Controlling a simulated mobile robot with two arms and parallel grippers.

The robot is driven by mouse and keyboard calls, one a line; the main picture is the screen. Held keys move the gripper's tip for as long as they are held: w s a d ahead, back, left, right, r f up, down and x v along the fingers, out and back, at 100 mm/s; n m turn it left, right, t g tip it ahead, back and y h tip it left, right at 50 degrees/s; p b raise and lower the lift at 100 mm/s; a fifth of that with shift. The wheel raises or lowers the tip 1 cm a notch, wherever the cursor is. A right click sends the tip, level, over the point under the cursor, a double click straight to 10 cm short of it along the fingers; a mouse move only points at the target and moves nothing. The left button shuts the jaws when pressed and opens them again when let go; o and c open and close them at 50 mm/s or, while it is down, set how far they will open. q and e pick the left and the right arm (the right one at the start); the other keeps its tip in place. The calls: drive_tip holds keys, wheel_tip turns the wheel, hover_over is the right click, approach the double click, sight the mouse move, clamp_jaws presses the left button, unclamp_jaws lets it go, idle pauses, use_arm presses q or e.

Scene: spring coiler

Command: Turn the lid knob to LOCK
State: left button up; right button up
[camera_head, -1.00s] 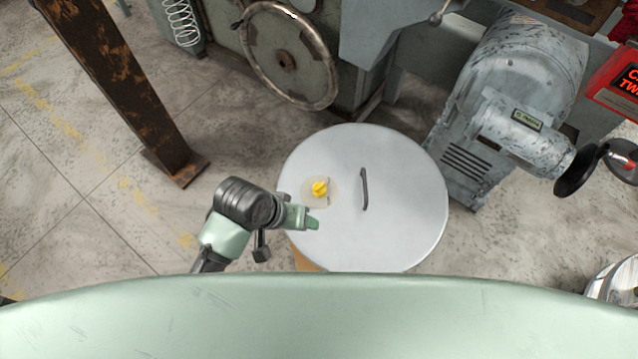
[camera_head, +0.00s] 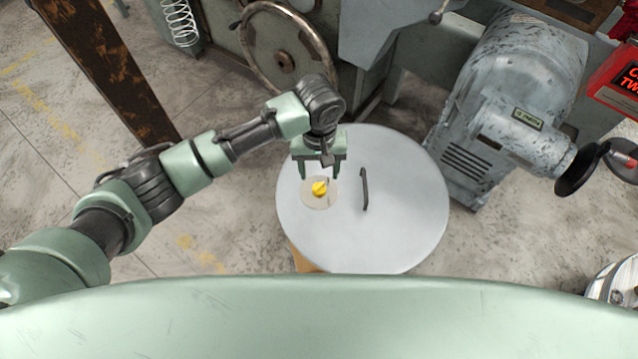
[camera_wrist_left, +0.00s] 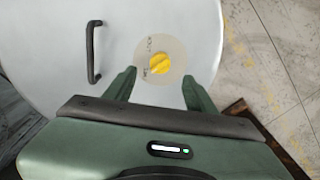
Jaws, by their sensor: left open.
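The yellow lid knob (camera_head: 319,188) sits on a round beige dial plate on the grey round lid (camera_head: 400,235). In the left wrist view the knob (camera_wrist_left: 160,63) lies just beyond and between the two fingertips, with lettering on the plate around it; the lettering is too small to read surely. My left gripper (camera_head: 321,176) is open above the knob, its fingers pointing down toward it; it also shows in the left wrist view (camera_wrist_left: 158,78). Nothing is between the fingers. Whether they touch the knob cannot be told. My right gripper is not in view.
A dark bar handle (camera_head: 364,189) stands on the lid right of the knob. A large handwheel (camera_head: 284,62) on a machine is behind, a grey motor (camera_head: 520,100) stands at the right, and a rusty post (camera_head: 110,70) at the left.

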sight(319, 186)
use_arm(q)
wheel_tip(319, 186, down, 8)
drive_tip(key=shift+r, duration=0.15)
clamp_jaws()
idle(0.3)
drive_tip(key=m+p, duration=0.2)
drive_tip(key=m, duration=0.1)
drive_tip(key=shift+r+m, duration=0.15)
drive_tip(key=shift+m, duration=0.15)
drive_tip(key=m+p, duration=0.2)
drive_tip(key=m, duration=0.2)
drive_tip(key=shift+m, duration=0.3)
drive_tip(key=m+p, duration=0.1)
drive_tip(key=m, duration=0.3)
drive_tip(key=m+p, duration=0.1)
drive_tip(key=m, duration=0.4)
drive_tip(key=shift+m, duration=0.3)
